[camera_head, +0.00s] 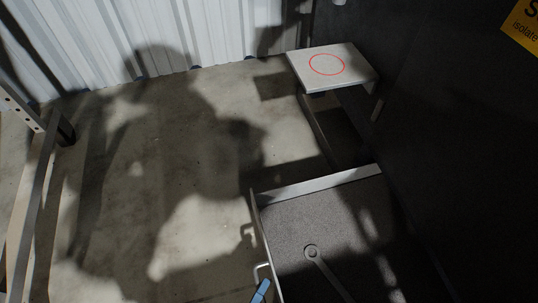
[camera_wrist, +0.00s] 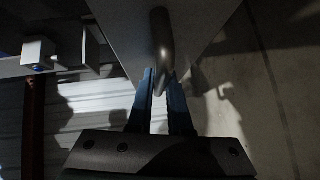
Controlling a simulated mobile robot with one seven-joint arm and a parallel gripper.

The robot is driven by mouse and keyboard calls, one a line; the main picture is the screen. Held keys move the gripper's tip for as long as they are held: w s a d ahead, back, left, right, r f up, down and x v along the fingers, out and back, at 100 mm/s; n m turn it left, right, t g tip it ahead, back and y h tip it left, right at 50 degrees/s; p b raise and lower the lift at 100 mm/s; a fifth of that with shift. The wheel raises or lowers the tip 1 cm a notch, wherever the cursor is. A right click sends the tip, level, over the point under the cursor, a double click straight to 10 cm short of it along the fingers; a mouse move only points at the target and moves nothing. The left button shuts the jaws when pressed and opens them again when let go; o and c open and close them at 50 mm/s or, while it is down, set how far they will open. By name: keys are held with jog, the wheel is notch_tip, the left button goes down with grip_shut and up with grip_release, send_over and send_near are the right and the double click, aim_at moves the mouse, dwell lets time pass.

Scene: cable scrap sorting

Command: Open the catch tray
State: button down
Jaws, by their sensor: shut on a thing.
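The catch tray (camera_head: 318,186) juts out from the dark machine at the lower right of the head view, with a grey speckled floor and a thin pale rim. It stands open, its inside showing. Its bar handle (camera_head: 262,267) is on the left-facing front panel. The blue fingertip of my gripper (camera_head: 261,291) is at this handle. In the wrist view the blue fingers of my gripper (camera_wrist: 163,88) are closed around the lower end of the metal handle (camera_wrist: 160,30). The tray's front panel (camera_wrist: 118,38) lies behind the handle. The tray's near end is cut off by the frame.
A small pale shelf (camera_head: 300,65) with a red circle is beyond the tray. The dark machine (camera_head: 450,140) fills the right side. A metal frame post (camera_head: 30,215) stands at the left. The concrete floor (camera_head: 150,190) between is clear.

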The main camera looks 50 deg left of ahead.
dwell(0.3)
jog(key=c, duration=0.8)
grip_release()
jog(key=shift+c, duration=0.2)
jog(key=shift+s, duration=0.1)
jog(key=p+v, duration=0.4)
jog(key=v, duration=0.9)
